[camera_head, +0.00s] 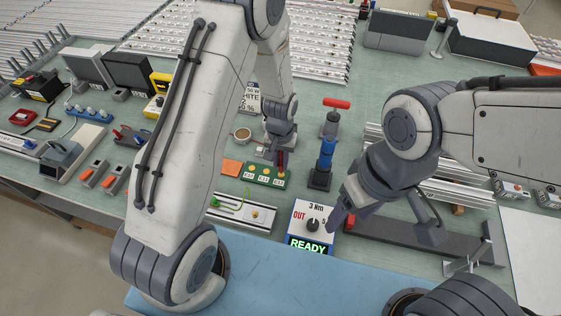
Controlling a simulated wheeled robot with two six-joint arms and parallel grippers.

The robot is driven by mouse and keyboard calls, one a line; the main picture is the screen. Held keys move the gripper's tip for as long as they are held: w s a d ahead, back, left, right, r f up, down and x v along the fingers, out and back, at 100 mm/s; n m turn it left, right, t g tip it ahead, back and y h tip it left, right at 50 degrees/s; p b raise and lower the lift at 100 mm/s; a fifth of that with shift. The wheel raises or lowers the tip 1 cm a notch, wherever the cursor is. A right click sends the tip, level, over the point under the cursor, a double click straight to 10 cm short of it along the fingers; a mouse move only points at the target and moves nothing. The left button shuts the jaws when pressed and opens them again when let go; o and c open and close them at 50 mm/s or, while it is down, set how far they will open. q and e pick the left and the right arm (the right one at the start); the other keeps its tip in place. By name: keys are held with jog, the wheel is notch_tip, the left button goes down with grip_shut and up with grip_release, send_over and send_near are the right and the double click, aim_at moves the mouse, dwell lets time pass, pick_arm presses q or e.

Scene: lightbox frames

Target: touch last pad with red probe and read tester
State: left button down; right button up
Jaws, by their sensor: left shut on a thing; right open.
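My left gripper (275,153) is shut on a dark red thing, seemingly the red probe (283,159), held upright above the right end of the green board (258,183). The board has a row of round yellow pads with small labels. The right-hand pad (280,173) lies just under the probe; I cannot tell whether the tip touches it. My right gripper (343,216) is open beside a white box (310,224) with a black dial, "3 Nm", "OUT" and a green "READY" display. A yellow-cased device (155,107), possibly the tester, stands at the left; its reading is not legible.
An orange square (232,167) lies left of the board and a small cup (242,134) behind it. A blue and black upright tool (324,163) stands to the right. A rail fixture (240,212) lies in front. Dark and grey boxes crowd the left.

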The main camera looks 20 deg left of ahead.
pick_arm(q)
notch_tip(320, 180, up, 4)
jog(key=p, duration=0.3)
jog(key=shift+r, duration=0.25)
